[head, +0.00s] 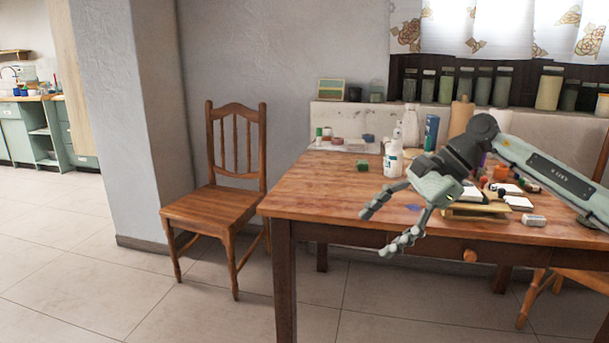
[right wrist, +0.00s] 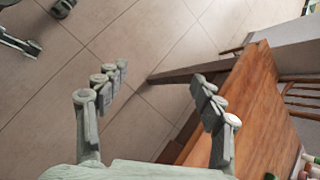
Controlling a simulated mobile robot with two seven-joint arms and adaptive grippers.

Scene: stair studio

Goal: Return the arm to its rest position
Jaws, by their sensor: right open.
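My right gripper (head: 382,232) reaches in from the right in the head view, over the front edge of the wooden table (head: 310,190). Its fingers are spread wide and point to the lower left. In the right wrist view the two fingers (right wrist: 158,78) stand apart with nothing between them. Behind them there are floor tiles and, at right, the table edge and one leg. My left gripper does not show in the head view.
A wooden chair (head: 225,205) stands left of the table. A white bottle (head: 393,160), a green block (head: 363,165) and boards with papers (head: 475,210) lie or stand on the table near my right arm. The floor (head: 180,310) at front left is clear.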

